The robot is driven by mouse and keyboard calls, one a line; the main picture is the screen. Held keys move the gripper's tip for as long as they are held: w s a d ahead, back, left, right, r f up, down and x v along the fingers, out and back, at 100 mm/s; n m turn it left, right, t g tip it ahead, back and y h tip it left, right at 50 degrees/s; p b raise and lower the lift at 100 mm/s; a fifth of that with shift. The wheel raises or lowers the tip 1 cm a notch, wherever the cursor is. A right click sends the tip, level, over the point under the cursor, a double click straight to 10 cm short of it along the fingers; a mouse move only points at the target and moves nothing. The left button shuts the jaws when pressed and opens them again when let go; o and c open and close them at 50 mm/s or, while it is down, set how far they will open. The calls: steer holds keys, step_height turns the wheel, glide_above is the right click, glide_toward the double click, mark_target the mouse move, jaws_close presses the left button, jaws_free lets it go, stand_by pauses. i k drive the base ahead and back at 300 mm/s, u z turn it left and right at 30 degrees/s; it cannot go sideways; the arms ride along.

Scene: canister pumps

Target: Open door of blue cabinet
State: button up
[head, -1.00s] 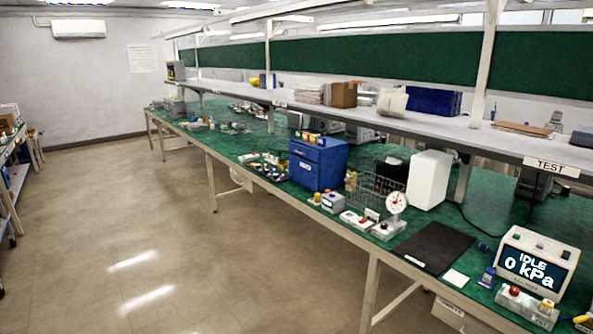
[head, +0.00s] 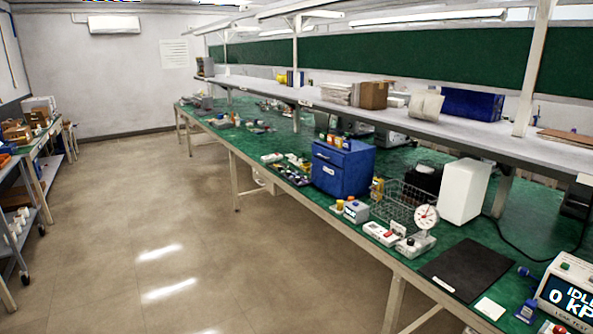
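The blue cabinet (head: 342,168) stands on the green bench top, right of the picture's middle. It is a small box with a drawer-like upper front and a door (head: 328,178) below, which looks closed. A small light handle or label shows on its front. My gripper is not in view.
The long green bench (head: 270,142) runs from front right to the far wall. A wire basket (head: 402,203), a dial scale (head: 424,217) and a white box (head: 465,191) stand right of the cabinet. A shelf (head: 400,115) hangs above. The floor (head: 160,220) left is clear.

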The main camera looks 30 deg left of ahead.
mark_target(329, 177)
steer(key=u, duration=0.25)
steer(key=i, duration=1)
steer(key=u, duration=0.5)
steer(key=i, duration=1)
steer(key=u, duration=0.7)
steer(key=i, duration=0.7)
steer(key=u, duration=1)
steer(key=i, duration=0.9)
steer(key=u, duration=0.55)
